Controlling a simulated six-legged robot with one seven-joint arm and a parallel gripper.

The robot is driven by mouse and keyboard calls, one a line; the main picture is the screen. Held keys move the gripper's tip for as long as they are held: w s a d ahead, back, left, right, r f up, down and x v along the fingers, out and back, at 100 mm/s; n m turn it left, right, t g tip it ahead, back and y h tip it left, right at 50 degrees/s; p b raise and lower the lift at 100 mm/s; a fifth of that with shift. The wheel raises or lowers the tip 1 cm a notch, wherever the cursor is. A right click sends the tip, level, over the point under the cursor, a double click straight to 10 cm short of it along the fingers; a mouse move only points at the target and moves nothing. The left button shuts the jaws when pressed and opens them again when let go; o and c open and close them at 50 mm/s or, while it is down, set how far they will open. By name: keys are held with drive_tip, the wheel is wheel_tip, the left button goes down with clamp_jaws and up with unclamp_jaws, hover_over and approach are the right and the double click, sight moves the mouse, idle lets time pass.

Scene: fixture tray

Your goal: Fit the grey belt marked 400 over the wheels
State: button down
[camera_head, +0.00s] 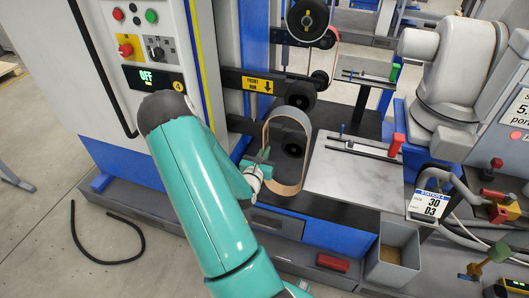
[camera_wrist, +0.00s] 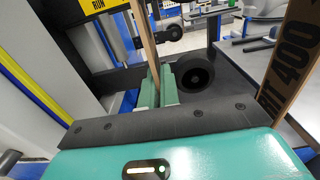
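The belt (camera_head: 303,125) is a tall upright loop, grey-brown with a tan edge. My gripper (camera_head: 264,163) is shut on its left strand. In the wrist view that strand (camera_wrist: 150,45) runs down between the green fingers (camera_wrist: 167,85), and the other strand (camera_wrist: 290,70) at right reads "MT 400". A dark lower wheel (camera_head: 293,149) shows through the loop, and in the wrist view this wheel (camera_wrist: 195,73) lies between the strands. I cannot tell whether the belt is around it or in front. Another dark wheel (camera_head: 300,95) is above, by the belt's top.
A large wheel (camera_head: 308,19) with a pinkish belt is higher up. The cabinet (camera_head: 150,78) reads OFF. A grey plate (camera_head: 345,175) with a red-handled clamp (camera_head: 396,145) lies at right. A grey bin (camera_head: 393,257) and a black cable (camera_head: 103,262) are lower down.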

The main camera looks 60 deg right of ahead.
drive_tip(key=w+d, duration=0.1)
drive_tip(key=d, duration=0.6)
drive_tip(key=shift+w+d, duration=0.15)
drive_tip(key=shift+d, duration=0.25)
idle(0.5)
drive_tip(key=shift+d, duration=0.15)
drive_tip(key=shift+w+d, duration=0.1)
drive_tip(key=shift+d, duration=0.25)
drive_tip(key=shift+d, duration=0.1)
idle(0.5)
drive_tip(key=shift+w+d, duration=0.15)
drive_tip(key=shift+d, duration=0.55)
drive_tip(key=shift+w+d, duration=0.1)
drive_tip(key=shift+d, duration=0.55)
drive_tip(key=shift+d, duration=0.1)
drive_tip(key=shift+w+d, duration=0.15)
drive_tip(key=shift+d, duration=0.7)
drive_tip(key=shift+w+d, duration=0.1)
drive_tip(key=shift+d, duration=0.7)
drive_tip(key=shift+d, duration=0.1)
